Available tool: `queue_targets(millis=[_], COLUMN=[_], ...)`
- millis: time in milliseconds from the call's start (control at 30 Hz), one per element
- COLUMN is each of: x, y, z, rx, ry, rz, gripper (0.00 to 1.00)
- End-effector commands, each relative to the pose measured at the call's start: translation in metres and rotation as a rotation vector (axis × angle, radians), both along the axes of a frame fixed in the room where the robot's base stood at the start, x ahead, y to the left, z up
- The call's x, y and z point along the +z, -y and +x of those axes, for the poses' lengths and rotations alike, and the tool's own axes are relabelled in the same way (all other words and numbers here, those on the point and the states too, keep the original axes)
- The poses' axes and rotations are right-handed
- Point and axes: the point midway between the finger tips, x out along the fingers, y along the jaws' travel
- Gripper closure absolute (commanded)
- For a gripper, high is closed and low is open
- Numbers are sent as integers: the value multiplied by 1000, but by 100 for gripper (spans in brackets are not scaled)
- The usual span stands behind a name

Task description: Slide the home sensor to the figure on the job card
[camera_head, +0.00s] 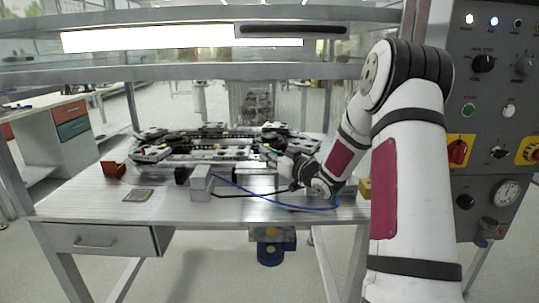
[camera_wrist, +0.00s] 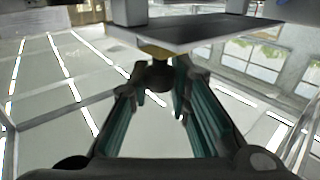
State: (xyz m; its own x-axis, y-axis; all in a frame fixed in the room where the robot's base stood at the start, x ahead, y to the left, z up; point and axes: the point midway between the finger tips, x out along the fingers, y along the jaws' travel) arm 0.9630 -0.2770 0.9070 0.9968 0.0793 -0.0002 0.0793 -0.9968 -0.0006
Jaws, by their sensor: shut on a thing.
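The ring track (camera_head: 215,145) stands on the metal workbench, with several dark and white carriages around it. My gripper (camera_head: 290,168) is at its front right edge, partly hidden by my own wrist. In the wrist view my gripper (camera_wrist: 160,95) has its teal-padded fingers closed in on a small dark rounded part (camera_wrist: 160,74) under a grey plate (camera_wrist: 190,32). This part may be the home sensor; its scale and mark cannot be made out. A small tan-edged card or plate (camera_head: 138,194) lies flat at the bench's front left, perhaps the job card; its figure is unreadable.
A red-brown block (camera_head: 113,169) sits at the bench's left. A light grey box (camera_head: 201,183) stands in front of the track. A blue cable (camera_head: 290,206) loops across the bench front. A control panel (camera_head: 495,110) stands at right. A shelf crosses above.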

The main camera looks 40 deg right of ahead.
Motion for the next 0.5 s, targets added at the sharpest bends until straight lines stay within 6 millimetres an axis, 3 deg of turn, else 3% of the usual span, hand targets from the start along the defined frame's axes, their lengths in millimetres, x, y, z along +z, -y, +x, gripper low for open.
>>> queue_targets(millis=[133, 367, 500], x=[0, -1, 0], y=[-5, -32, -34], z=[3, 22, 23], rx=[2, 4, 1], ry=[0, 0, 1], rz=[-1, -2, -2], gripper=[100, 100, 100])
